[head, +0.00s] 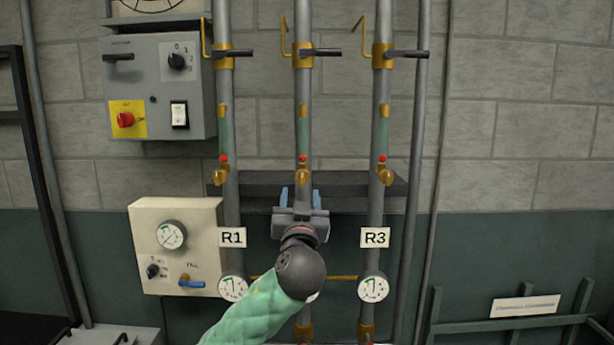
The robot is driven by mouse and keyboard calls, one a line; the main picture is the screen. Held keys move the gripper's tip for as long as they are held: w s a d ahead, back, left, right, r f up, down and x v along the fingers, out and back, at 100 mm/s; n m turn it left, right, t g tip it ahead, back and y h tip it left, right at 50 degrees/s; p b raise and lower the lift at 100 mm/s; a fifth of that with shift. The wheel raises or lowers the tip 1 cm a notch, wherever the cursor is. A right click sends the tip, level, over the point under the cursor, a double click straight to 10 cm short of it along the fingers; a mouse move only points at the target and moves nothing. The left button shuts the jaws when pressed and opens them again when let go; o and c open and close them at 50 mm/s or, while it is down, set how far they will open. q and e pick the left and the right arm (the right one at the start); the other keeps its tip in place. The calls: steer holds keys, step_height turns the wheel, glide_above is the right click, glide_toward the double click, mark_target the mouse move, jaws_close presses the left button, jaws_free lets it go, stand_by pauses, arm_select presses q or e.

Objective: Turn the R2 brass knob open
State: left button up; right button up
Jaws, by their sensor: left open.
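The middle pipe (303,120) stands between the R1 label (232,237) and the R3 label (375,237). Its own label is hidden behind my gripper. The R2 brass knob (303,178) sits on this pipe, with a red button-like tip (303,159) just above it. My left gripper (301,196) is open, with its blue fingers pointing up on either side of the pipe, just below the knob in the picture. I cannot tell whether the fingers touch anything. My right gripper is not in view.
Similar brass knobs sit on the R1 pipe (220,177) and the R3 pipe (385,177). A dark horizontal rail (345,185) runs behind the pipes. A grey switch box (150,80) and a cream gauge panel (145,245) are at left. A green rack (470,326) is at lower right.

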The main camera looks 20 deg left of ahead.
mark_target(302, 180)
arm_select(q)
steer(key=shift+s+d+r+n+t, duration=0.15)
steer(key=shift+d+r+n+t, duration=0.15)
steer(key=shift+n, duration=0.1)
steer(key=shift+w+a+r, duration=0.1)
steer(key=shift+w, duration=0.15)
steer(key=shift+p+x, duration=1)
steer(key=shift+x, duration=0.15)
steer(key=p+x, duration=0.2)
steer(key=x, duration=0.1)
steer(key=shift+w+r, duration=0.1)
steer(key=shift+r, duration=0.05)
steer(key=shift+w+a+r+p, duration=0.15)
steer(key=shift+w+a+p, duration=0.1)
steer(key=shift+w+p, duration=0.45)
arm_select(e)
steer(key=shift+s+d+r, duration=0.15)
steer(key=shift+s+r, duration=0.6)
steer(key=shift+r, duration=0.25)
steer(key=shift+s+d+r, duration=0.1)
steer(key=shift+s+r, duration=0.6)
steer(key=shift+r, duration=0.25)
arm_select(q)
steer(key=shift+w, duration=0.1)
steer(key=shift+c, duration=0.2)
